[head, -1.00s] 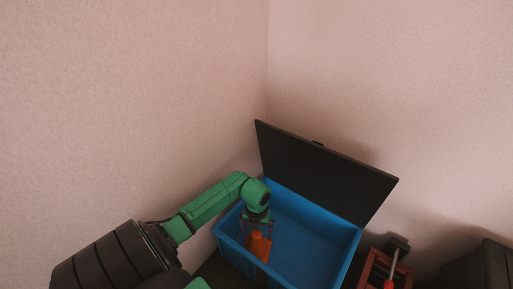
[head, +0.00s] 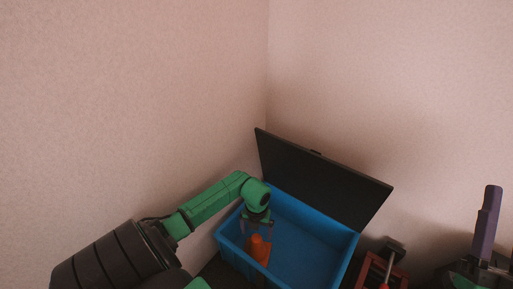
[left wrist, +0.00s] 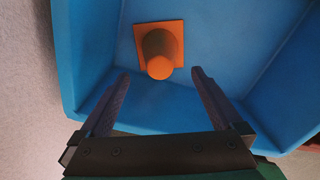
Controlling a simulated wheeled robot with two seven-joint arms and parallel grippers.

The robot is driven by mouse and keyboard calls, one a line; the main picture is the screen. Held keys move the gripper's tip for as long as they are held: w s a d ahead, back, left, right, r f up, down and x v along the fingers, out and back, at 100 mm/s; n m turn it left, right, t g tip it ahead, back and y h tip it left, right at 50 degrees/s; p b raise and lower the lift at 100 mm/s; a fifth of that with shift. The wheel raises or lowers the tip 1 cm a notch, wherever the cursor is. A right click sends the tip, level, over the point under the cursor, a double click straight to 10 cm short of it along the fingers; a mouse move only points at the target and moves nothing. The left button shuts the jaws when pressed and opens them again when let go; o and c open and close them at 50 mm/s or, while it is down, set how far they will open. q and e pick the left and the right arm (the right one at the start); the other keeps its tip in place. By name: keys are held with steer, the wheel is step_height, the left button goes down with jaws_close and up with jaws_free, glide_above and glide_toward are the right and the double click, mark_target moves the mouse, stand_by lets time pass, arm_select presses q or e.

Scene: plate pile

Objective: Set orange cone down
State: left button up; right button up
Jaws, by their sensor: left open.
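The orange cone (head: 260,248) is inside the blue bin (head: 318,262), near its left side. In the left wrist view the cone (left wrist: 158,52) stands on its square base on the bin floor, its blunt tip facing the camera. My left gripper (head: 257,228) is over the bin, above the cone. In the left wrist view its two fingers (left wrist: 160,80) are spread wide, with the cone's tip between and beyond them, clear of both. My right gripper (head: 487,225) seems to show in part at the right edge; its jaws cannot be made out.
The bin's dark lid (head: 318,178) stands open at the back. A reddish-brown frame (head: 372,272) with a tool-like thing in it stands right of the bin. Walls close in at left and behind. The bin's right part is empty.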

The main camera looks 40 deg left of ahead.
arm_select(q)
steer(key=shift+r+p, duration=0.4)
steer(key=shift+r, duration=0.05)
arm_select(e)
step_height(320, 180, down, 9)
steer(key=w+a+m+g+h, duration=0.1)
steer(key=g, duration=0.1)
steer(key=shift+w+a+g+h, duration=0.2)
steer(key=shift+g+h, duration=0.1)
steer(key=shift+g, duration=0.1)
